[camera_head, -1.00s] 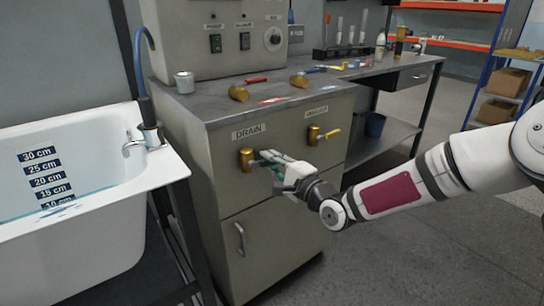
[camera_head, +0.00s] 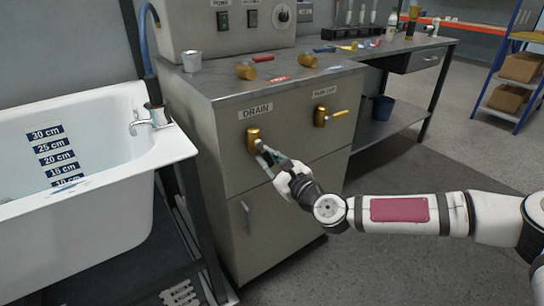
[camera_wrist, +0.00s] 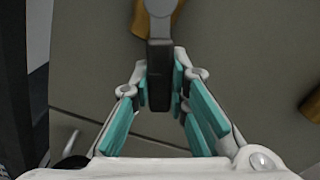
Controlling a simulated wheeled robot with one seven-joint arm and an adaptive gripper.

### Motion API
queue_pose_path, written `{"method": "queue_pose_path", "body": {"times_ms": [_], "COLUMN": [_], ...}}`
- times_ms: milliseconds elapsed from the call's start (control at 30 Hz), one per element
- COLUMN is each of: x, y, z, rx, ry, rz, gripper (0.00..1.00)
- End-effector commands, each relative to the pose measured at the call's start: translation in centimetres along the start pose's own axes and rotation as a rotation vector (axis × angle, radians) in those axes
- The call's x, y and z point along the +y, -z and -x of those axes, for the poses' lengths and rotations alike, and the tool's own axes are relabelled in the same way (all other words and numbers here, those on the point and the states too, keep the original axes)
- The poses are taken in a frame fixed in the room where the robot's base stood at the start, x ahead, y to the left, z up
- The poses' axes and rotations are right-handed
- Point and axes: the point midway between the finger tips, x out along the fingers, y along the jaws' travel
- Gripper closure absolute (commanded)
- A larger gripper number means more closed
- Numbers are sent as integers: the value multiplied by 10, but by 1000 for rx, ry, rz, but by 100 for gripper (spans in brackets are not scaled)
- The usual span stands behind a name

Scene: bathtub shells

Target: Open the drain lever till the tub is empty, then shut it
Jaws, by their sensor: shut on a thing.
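The drain lever has a brass valve body (camera_head: 253,141) on the grey cabinet front, under the DRAIN label (camera_head: 256,111). Its handle slants down and to the right. My gripper (camera_head: 270,160) is shut on this handle. In the wrist view the dark handle (camera_wrist: 159,60) runs between the teal finger pads of my gripper (camera_wrist: 161,88). The white bathtub (camera_head: 130,185) stands at the left with a depth scale (camera_head: 55,158) on its inner wall. Some water shows around the lowest visible mark, about 10 cm. The tub floor is hidden by the rim.
A second brass valve (camera_head: 320,116) with a yellow handle sits to the right on the cabinet. A metal cup (camera_head: 191,61) and loose fittings lie on the counter (camera_head: 225,86). A cabinet door handle (camera_head: 247,217) sticks out below. Open floor lies to the right.

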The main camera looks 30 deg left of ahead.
Motion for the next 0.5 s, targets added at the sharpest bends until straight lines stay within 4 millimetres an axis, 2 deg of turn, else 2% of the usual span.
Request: {"method": "queue_pose_path", "body": {"times_ms": [200, 500], "x": [12, 22], "y": [1, -3], "z": [0, 0], "rx": [2, 2], "ry": [1, 0], "rz": [-191, -368], "gripper": [100, 100]}}
